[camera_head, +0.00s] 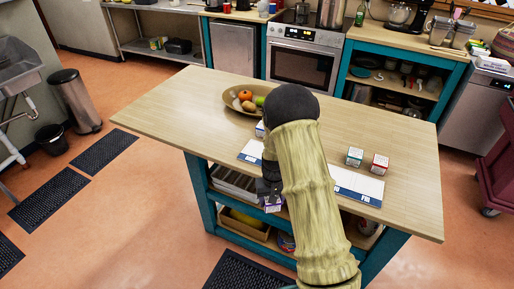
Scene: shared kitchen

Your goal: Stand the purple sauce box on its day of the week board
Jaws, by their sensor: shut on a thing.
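My gripper (268,191) is a small dark shape left of my forearm, in front of the island's near edge. It is shut on the purple sauce box (271,207), a small box with a purple part showing below the fingers. White boards with blue near edges lie along the near side of the tabletop: one part (250,152) shows left of my arm, another (357,186) right of it. My arm hides the stretch between. Their lettering is too small to read surely. A teal and white box (354,156) and a red and white box (379,164) stand behind the right part.
The wooden island top (180,105) is clear at left. A bowl of fruit (236,101) stands at its back, and another small box (260,129) shows partly beside my arm. The shelf below holds a crate (246,226). A trash can (75,100) stands at left.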

